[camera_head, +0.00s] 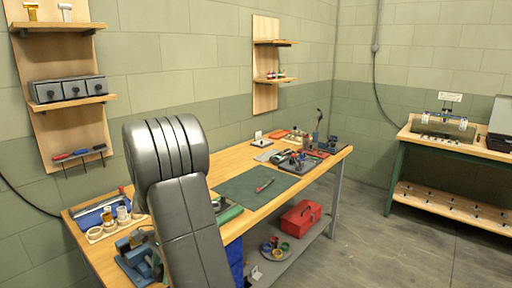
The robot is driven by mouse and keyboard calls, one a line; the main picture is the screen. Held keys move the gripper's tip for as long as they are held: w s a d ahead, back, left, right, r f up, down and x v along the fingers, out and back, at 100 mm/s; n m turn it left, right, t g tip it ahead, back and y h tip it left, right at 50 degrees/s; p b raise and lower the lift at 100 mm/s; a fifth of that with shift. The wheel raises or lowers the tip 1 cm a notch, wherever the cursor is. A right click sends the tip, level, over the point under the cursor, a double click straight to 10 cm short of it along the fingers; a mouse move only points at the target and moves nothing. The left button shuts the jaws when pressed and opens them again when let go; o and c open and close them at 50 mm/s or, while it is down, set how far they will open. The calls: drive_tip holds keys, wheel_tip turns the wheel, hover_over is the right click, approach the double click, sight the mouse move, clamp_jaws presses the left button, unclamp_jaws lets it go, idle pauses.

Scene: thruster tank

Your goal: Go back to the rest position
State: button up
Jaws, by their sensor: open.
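My own arm shows as large grey links in the middle foreground of the head view, raised in front of the workbench (222,179). My gripper and its fingertips do not show in this view. The arm hides part of the bench's left half. A dark green mat (238,188) lies on the bench, with a small red-handled tool (264,186) on it.
A wall board with shelves (62,106) rises above the bench's left end; another shelf board (265,93) hangs farther back. A red toolbox (300,218) sits on the bench's lower shelf. A second bench (452,205) stands at right. Floor between the benches is clear.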

drive_tip(key=t+h+b, duration=0.2)
drive_tip(key=shift+s+a+f+t, duration=0.15)
drive_tip(key=shift+s+a+t, duration=0.05)
drive_tip(key=shift+t, duration=0.1)
drive_tip(key=shift+r, duration=2.6)
drive_tip(key=shift+w+d+b, duration=0.1)
drive_tip(key=shift+b, duration=0.2)
